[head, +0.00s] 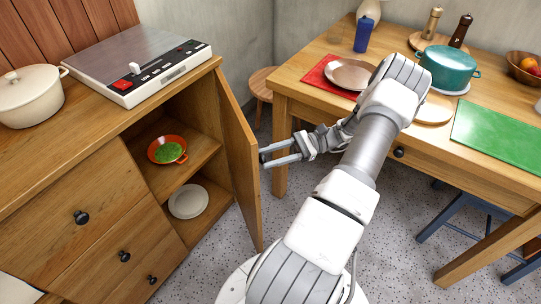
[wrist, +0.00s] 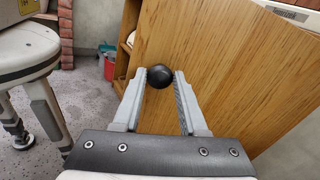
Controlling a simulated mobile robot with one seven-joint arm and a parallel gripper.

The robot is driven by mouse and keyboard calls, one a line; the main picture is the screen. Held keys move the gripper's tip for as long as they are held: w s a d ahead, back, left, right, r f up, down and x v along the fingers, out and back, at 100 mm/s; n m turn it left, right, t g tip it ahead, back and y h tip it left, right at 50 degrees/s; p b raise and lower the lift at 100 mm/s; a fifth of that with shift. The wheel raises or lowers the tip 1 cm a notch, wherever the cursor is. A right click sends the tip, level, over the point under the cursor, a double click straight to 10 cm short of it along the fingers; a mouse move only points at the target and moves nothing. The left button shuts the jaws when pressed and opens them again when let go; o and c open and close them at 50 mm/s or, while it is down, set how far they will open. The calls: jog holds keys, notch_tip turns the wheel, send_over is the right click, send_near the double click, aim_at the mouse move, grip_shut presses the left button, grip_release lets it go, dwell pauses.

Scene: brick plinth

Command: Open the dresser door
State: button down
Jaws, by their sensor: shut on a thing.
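The wooden dresser (head: 95,187) stands at the left in the head view. Its door (head: 238,165) is swung open at a wide angle, showing the shelves inside. The door's face (wrist: 235,70) fills the right of the wrist view. My gripper (head: 264,157) is at the outer face of the door. In the wrist view my gripper (wrist: 160,80) has its fingers on either side of the round black knob (wrist: 160,76), holding it. In the head view the knob is mostly hidden by the fingertips.
Inside the dresser are an orange dish with green food (head: 168,149) and a white plate (head: 188,201). A white pot (head: 30,95) and a grey appliance (head: 138,65) stand on top. A wooden table (head: 300,77) with dishes is at the right. Speckled floor (head: 205,262) lies below the door.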

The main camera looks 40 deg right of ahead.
jog(key=shift+c, duration=2.2)
grip_release()
jog(key=s+d+r+p, duration=0.4)
jog(key=s+r, duration=0.7)
jog(key=shift+p, duration=0.35)
jog(key=shift+d, duration=0.1)
